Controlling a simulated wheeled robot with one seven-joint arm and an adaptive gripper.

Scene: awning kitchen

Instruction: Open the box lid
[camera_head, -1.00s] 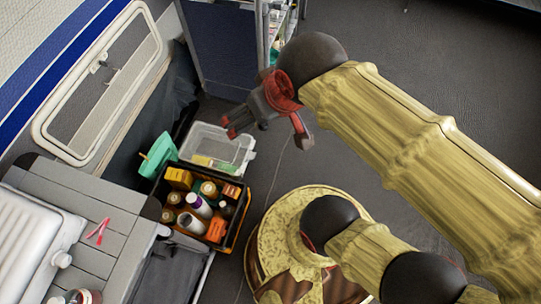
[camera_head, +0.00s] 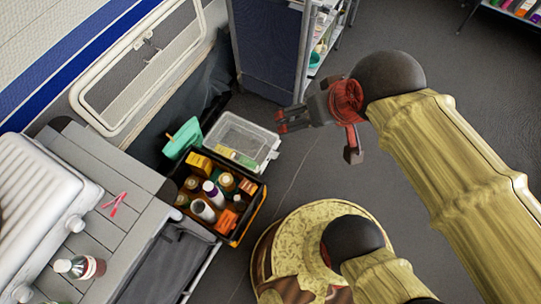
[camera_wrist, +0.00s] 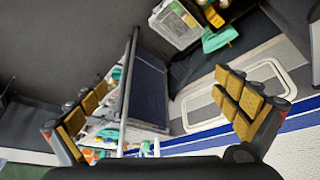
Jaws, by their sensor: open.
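A translucent grey-white plastic box or lid (camera_head: 243,128) lies on the floor behind the crate, with a yellow item showing at its near edge; I cannot tell whether it is a closed box. It also shows at the top of the wrist view (camera_wrist: 172,25). A black crate with orange edges (camera_head: 247,222) stands open, full of bottles and small boxes. My gripper (camera_head: 318,138) is open and empty, in the air to the right of the translucent box and apart from it. Its spread yellow-padded fingers show in the wrist view (camera_wrist: 160,112).
A dark blue cabinet with shelves (camera_head: 270,50) stands behind the boxes. A teal object (camera_head: 183,138) is at the crate's left. A grey slatted counter (camera_head: 110,215) holds a bottle (camera_head: 80,267) and red tongs (camera_head: 115,204). Floor to the right is open.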

